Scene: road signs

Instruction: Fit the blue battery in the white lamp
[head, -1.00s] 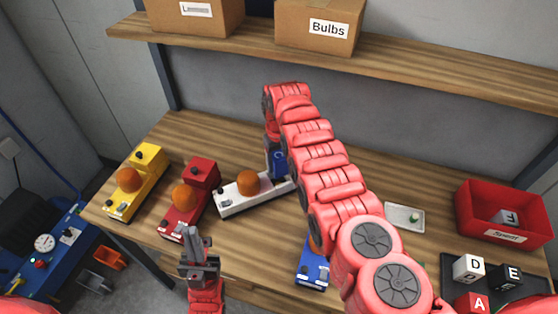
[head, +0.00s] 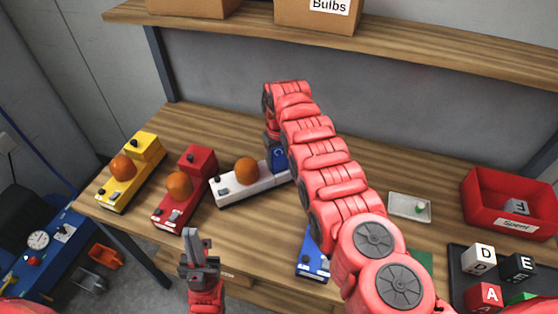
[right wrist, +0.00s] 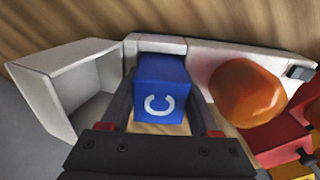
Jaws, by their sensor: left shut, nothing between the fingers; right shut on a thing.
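The white lamp (head: 262,187), with an orange dome (head: 246,171), stands on the table left of centre. The battery also shows in the head view (head: 279,159). In the right wrist view the lamp's white body (right wrist: 215,55) runs behind the battery, and an open white box-like part (right wrist: 75,90) is to its left. I cannot tell whether the battery is seated. My left gripper (head: 192,243) is shut and empty, in front of the lamps.
Yellow (head: 120,182) and red (head: 180,200) lamps stand to the left. A blue lamp (head: 313,264) is partly hidden by my right arm. A white tray (head: 400,214), a red Spent bin (head: 480,205) and several lettered cubes (head: 479,260) are at the right. A shelf (head: 420,50) overhangs behind.

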